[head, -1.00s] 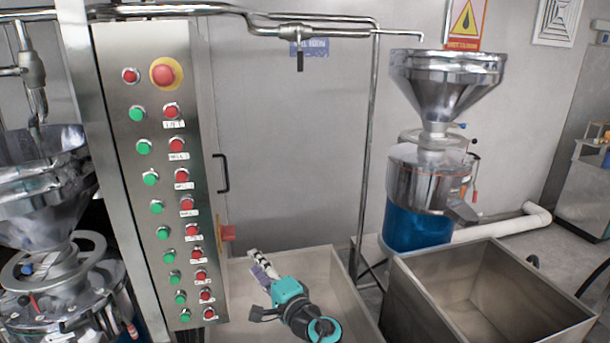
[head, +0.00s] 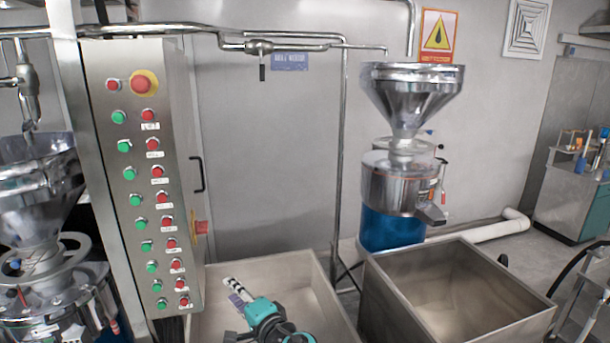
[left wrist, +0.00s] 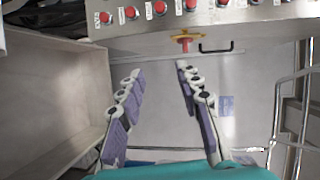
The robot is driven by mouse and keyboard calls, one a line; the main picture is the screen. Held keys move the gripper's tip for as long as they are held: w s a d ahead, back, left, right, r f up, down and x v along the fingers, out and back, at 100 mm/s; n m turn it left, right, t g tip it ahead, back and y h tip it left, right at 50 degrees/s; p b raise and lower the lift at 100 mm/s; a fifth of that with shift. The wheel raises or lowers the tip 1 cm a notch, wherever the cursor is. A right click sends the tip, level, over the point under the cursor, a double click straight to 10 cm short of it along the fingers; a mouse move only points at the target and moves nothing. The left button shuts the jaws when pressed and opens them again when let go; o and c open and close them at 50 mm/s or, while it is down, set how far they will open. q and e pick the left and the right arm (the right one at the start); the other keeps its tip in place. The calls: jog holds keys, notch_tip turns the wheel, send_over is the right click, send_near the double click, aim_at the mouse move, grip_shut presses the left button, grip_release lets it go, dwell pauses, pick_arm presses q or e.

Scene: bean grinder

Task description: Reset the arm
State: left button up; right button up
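My left gripper (head: 233,289) shows at the bottom centre of the head view, over a pale rectangular bin, to the right of the control cabinet's foot. Its arm is teal and black. In the left wrist view, the two fingers of this gripper (left wrist: 160,75) stand well apart, with purple pads and nothing between them. The steel control cabinet (head: 180,250) has rows of green and red buttons, and a big red button (head: 142,82) on a yellow ring. My right gripper is not in view.
A grinder with a steel hopper (head: 412,90) and blue base stands behind an empty steel bin (head: 455,315). The pale bin (head: 300,272) lies under my left gripper. Another grinder (head: 40,200) stands at the left edge. A red switch (head: 201,228) juts from the cabinet's side.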

pick_arm(q)
jog(key=s+a+f+n+g+h+b, duration=0.4)
jog(key=s+a+f+b, duration=0.15)
jog(key=s+f, duration=0.6)
jog(key=s+d+f+n+h+b, duration=0.2)
jog(key=s+f+h, duration=0.1)
jog(key=s+f, duration=0.2)
jog(key=s+d+f+n+g+h+b, duration=0.1)
jog(key=s+d+f+n+h+b, duration=0.1)
jog(key=s+f, duration=0.4)
jog(key=shift+s+d+n+h, duration=0.2)
jog(key=shift+s+n+h, duration=0.4)
jog(key=shift+h, duration=0.2)
